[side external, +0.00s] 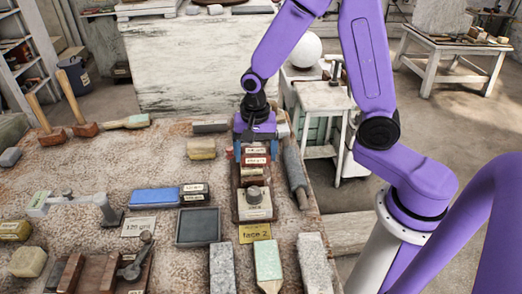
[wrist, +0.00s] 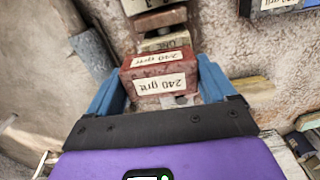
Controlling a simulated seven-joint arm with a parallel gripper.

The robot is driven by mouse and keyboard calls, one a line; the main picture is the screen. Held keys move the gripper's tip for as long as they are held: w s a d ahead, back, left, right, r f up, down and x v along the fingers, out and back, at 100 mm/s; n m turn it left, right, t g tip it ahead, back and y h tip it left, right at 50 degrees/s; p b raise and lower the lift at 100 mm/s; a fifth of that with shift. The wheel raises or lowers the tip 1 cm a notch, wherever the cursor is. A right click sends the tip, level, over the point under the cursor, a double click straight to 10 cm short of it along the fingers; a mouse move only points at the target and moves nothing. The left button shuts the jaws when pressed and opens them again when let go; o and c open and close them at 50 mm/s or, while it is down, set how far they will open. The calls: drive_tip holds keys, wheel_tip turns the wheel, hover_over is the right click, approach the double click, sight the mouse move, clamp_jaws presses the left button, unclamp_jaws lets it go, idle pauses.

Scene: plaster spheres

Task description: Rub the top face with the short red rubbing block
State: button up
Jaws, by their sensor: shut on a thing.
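My gripper (side external: 256,150) points down over the back end of a narrow dark wooden fixture (side external: 238,212). Its blue fingers are shut on a short red block (side external: 256,152); in the wrist view the gripper (wrist: 160,95) has a finger on each side of the red block (wrist: 160,78), which carries "240 grit" labels. A second reddish labelled piece (side external: 255,170) sits just in front of it. A pale block with a round metal knob (side external: 255,207) is at the fixture's front end. I cannot tell whether the held block touches what lies below it.
A yellow "face 2" card (side external: 255,233) lies in front of the fixture. A grey roller-like bar (side external: 296,178) is close on its right, near the table edge. A blue block (side external: 155,199) and dark tray (side external: 198,226) lie left.

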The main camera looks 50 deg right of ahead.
drive_tip(key=shift+w+a, duration=0.8)
drive_tip(key=shift+w, duration=0.1)
drive_tip(key=shift+s+d, duration=0.1)
drive_tip(key=shift+s, duration=0.05)
drive_tip(key=shift+s+d, duration=1.4)
drive_tip(key=shift+s, duration=0.15)
drive_tip(key=shift+w+a+f, duration=0.1)
drive_tip(key=shift+w+a, duration=0.5)
drive_tip(key=shift+w, duration=0.05)
drive_tip(key=shift+w+a, duration=0.15)
drive_tip(key=shift+c, duration=0.6)
drive_tip(key=shift+w+a, duration=0.75)
drive_tip(key=shift+w, duration=0.15)
drive_tip(key=shift+s+d, duration=0.1)
